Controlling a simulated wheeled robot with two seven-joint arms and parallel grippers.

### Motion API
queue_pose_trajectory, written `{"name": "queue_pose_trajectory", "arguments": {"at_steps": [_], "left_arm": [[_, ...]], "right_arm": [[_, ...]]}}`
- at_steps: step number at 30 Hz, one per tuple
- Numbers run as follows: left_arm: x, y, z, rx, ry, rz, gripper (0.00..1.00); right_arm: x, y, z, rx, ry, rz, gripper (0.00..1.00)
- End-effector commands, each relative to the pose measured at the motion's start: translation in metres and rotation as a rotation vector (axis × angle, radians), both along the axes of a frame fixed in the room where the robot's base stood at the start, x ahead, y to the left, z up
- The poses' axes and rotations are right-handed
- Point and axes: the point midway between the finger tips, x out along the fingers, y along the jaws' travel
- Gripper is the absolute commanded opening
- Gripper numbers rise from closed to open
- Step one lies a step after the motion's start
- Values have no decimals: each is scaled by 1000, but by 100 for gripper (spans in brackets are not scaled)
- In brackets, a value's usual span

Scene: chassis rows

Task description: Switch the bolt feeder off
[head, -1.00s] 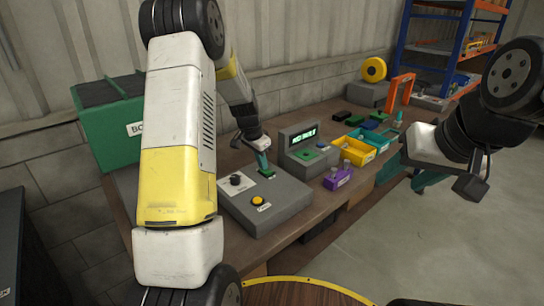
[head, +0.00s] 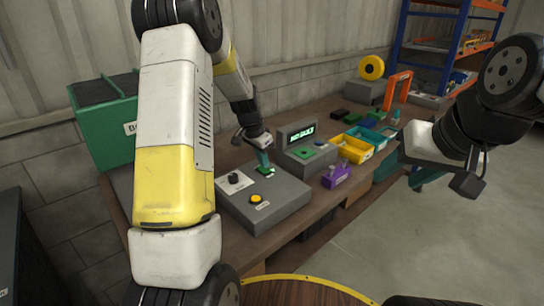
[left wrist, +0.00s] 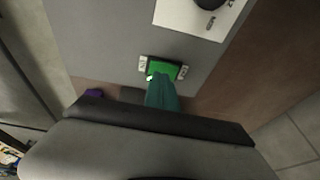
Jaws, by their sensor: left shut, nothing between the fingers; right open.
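The grey control box (head: 262,208) sits on the workbench, with a black knob (head: 234,178), a yellow button (head: 256,198) and a green switch (head: 270,172) on top. My left gripper (head: 265,165) is shut and empty, pointing down, with its teal fingertips at the green switch. In the left wrist view the green switch (left wrist: 165,68) lies between two small white labels, and the shut fingers (left wrist: 160,90) cover part of it. I cannot tell whether they press it. My right gripper (head: 416,180) is open and empty, off the bench's front edge.
A grey unit with a lit display (head: 302,136) stands just right of the box. A green bin (head: 105,125) stands at the back left. Open floor (head: 440,230) lies at the right.

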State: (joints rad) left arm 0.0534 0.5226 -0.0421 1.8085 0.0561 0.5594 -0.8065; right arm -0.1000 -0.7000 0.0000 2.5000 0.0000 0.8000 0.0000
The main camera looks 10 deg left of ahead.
Motion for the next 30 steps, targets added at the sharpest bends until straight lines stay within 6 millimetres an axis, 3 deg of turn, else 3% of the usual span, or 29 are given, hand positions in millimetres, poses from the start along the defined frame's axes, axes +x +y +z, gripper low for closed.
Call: {"name": "queue_pose_trajectory", "arguments": {"at_steps": [5,16,22,30], "left_arm": [[-1,-7,35,1,-5,-2,0],[-22,5,109,0,-3,0,0],[-27,7,125,1,1,-1,0],[-28,7,127,0,1,-1,0]], "right_arm": [[0,0,0,0,0,0,52],[0,0,0,0,0,0,52],[0,0,0,0,0,0,52],[0,0,0,0,0,0,52]]}}
